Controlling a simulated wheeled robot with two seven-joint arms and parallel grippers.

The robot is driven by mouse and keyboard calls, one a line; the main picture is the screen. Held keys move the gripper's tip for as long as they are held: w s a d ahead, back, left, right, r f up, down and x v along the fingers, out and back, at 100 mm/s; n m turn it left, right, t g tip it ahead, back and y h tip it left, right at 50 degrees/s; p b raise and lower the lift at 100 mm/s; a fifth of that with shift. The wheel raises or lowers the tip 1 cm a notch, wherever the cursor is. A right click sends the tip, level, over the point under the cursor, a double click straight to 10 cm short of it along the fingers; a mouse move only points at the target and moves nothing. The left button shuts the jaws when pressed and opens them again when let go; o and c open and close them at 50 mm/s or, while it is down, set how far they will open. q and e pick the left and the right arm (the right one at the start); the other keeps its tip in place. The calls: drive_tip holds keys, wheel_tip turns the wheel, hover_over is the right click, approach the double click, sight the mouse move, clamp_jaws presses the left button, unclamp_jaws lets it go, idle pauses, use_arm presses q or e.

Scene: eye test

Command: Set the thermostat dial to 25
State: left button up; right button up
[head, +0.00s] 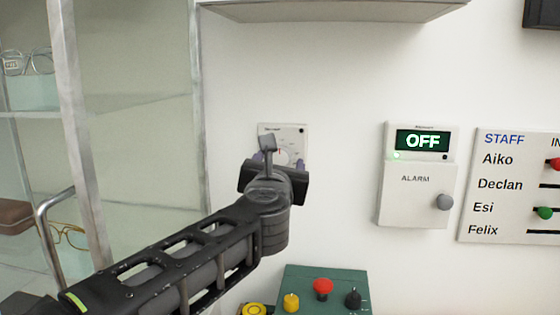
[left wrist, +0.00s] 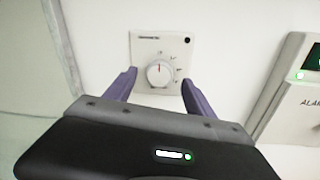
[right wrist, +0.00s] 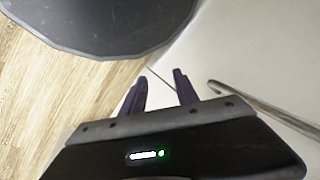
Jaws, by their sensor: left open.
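The thermostat (head: 298,131) is a white square plate on the wall, mostly hidden behind my left gripper (head: 280,161) in the head view. The left wrist view shows the plate (left wrist: 143,45) clearly, with a round white dial (left wrist: 159,74). A red mark on the dial points about straight up. Scale marks run around its right side, too small to read. My left gripper (left wrist: 159,78) is open, its purple fingers on either side of the dial in the picture; I cannot tell whether they touch it. My right gripper (right wrist: 160,75) is open and empty, away from the wall panels.
An alarm box (head: 405,207) with an OFF display and grey knob is right of the thermostat, then a staff board (head: 470,185). A green control box (head: 300,275) with buttons stands below. A glass cabinet (head: 130,70) is at left. A dark round surface (right wrist: 100,25) is near my right gripper.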

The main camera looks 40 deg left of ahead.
sight(281, 157)
use_arm(q)
drive_tip(key=shift+x, duration=1.2)
drive_tip(key=c, duration=1.4)
